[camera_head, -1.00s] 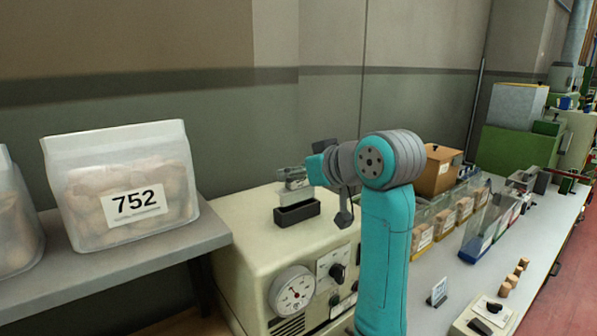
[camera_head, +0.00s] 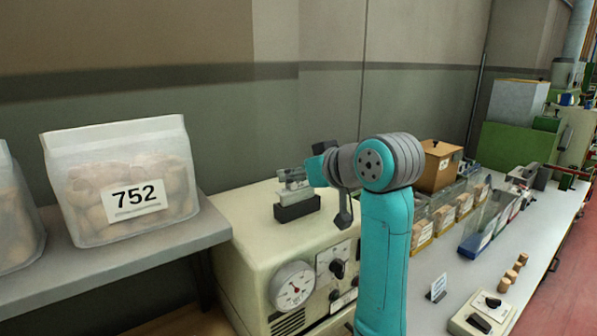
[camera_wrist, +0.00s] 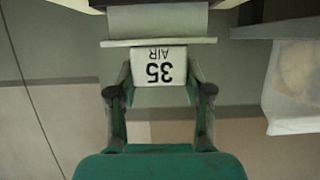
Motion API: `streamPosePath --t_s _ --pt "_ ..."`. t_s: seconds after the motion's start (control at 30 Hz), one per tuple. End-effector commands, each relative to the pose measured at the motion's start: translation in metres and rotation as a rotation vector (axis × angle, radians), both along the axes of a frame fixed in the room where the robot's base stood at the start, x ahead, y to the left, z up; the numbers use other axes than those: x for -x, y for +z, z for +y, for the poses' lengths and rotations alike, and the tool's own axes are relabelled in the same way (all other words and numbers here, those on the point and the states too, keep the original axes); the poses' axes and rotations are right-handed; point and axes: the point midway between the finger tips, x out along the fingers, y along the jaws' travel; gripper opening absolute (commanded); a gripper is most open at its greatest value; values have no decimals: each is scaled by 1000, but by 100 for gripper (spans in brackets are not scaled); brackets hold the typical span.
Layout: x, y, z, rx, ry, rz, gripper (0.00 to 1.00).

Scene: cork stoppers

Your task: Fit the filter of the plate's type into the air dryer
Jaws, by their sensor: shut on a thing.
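The air dryer (camera_head: 245,235) is a cream cabinet with a round dial and knobs on its front and a dark slot housing (camera_head: 297,213) on top. My gripper (camera_wrist: 160,88) is shut on the white tab of a filter (camera_wrist: 158,20). The tab reads "35 AIR", upside down in the wrist view, with a pale flange and grey body beyond it. In the head view the filter (camera_head: 295,184) is upright at the slot's mouth; how far it is inside is hidden. A small standing plate (camera_head: 438,287) is on the bench; its print is too small to read.
A bag of corks marked 752 (camera_head: 130,175) stands on a grey shelf (camera_head: 140,250) at left. Right of my arm are several cork bins (camera_head: 465,205), a brown box (camera_head: 438,165), loose corks (camera_head: 515,266) and a switch box (camera_head: 484,313). The wall is close behind.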

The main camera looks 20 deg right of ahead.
Motion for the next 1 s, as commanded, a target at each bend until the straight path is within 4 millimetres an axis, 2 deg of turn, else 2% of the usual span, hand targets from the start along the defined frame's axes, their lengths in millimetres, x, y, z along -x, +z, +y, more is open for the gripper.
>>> streamPosePath --t_s 1.0 --pt "0 -7 0 0 0 -1 16"
